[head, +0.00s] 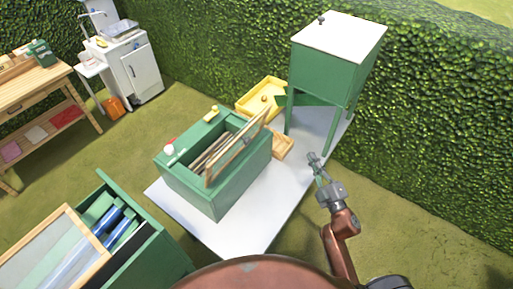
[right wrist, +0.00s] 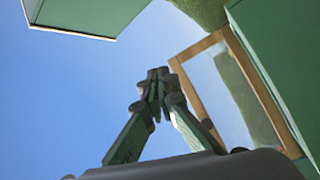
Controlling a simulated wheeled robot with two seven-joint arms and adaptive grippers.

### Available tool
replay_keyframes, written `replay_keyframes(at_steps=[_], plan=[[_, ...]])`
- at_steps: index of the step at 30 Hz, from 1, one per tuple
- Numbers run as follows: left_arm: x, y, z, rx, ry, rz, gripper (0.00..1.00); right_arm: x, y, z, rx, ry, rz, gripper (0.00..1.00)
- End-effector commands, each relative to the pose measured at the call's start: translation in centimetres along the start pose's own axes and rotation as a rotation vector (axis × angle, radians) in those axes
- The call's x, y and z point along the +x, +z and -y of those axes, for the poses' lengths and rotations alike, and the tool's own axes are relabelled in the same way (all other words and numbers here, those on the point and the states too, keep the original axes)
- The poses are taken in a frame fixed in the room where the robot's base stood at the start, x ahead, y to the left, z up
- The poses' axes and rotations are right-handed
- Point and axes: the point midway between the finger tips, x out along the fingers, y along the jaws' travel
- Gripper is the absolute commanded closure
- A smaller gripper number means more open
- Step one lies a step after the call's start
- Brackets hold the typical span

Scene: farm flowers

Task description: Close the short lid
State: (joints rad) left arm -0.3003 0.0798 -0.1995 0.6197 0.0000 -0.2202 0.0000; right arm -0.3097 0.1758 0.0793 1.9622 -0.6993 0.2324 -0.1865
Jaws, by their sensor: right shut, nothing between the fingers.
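A green box (head: 219,196) stands on the pale slab in the middle of the head view. Its wood-framed lid (head: 238,150) stands up, tilted, over the opening, so the box is open. The wood-framed lid with a clear pane shows large in the right wrist view (right wrist: 205,92), beside a green wall. My right gripper (head: 314,160) is to the right of the box and lid, apart from them in the head view. Its fingers (right wrist: 155,85) are together and empty, left of the frame in the wrist view. My left gripper is out of view.
A green cabinet on legs (head: 330,75) stands behind. A yellow tray (head: 262,97) and a small wooden tray (head: 283,145) lie near the box. Another green box with a framed pane (head: 62,250) is at lower left. The slab's front (head: 235,240) is clear.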

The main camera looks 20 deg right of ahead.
Motion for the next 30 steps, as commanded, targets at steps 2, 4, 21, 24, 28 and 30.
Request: replay_keyframes(at_steps=[2,4,21,24,28,30], plan=[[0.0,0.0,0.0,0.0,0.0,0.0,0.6,0.6,-2.8,0.6,-0.091,-0.001,-0.151,1.0],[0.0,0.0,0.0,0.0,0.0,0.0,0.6,0.5,-5.1,1.5,-0.156,-0.008,-0.276,1.0],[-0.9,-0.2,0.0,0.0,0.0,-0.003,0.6,1.3,-12.1,4.8,-0.286,-0.044,-0.582,1.0],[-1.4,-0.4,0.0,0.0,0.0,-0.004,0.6,3.1,-13.2,5.0,-0.287,-0.043,-0.582,1.0],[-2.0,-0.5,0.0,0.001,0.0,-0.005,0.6,5.4,-14.6,5.3,-0.286,-0.044,-0.581,1.0],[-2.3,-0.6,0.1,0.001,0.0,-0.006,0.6,6.5,-15.4,5.5,-0.285,-0.043,-0.581,1.0]])
